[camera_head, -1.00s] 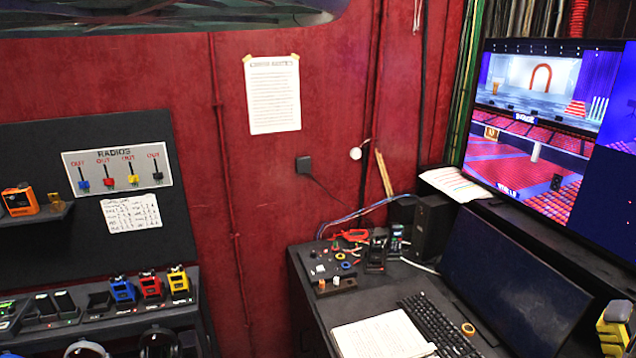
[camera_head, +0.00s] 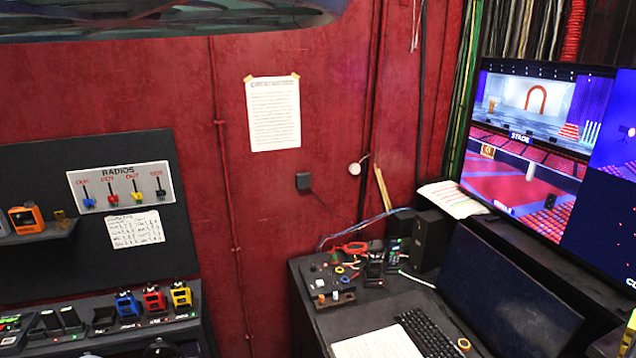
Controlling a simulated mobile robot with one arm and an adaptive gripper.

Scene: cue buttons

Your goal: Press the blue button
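A small dark panel (camera_head: 322,289) with several small coloured parts lies at the back left of the black desk. A tiny blue spot shows near a yellow ring (camera_head: 339,270) on it, but it is too small to tell whether it is a button. Blue, red, yellow and black pieces also hang on a white RADIOS board (camera_head: 121,186) on the left wall; no plain blue button can be made out there. My gripper is not in view.
The desk (camera_head: 352,318) holds a keyboard (camera_head: 428,334), papers, handheld phones (camera_head: 375,268) and a dark screen (camera_head: 505,292). A large monitor (camera_head: 537,140) stands behind it. A shelf at left carries a blue radio (camera_head: 127,304), a red radio (camera_head: 154,298) and a yellow radio (camera_head: 180,295).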

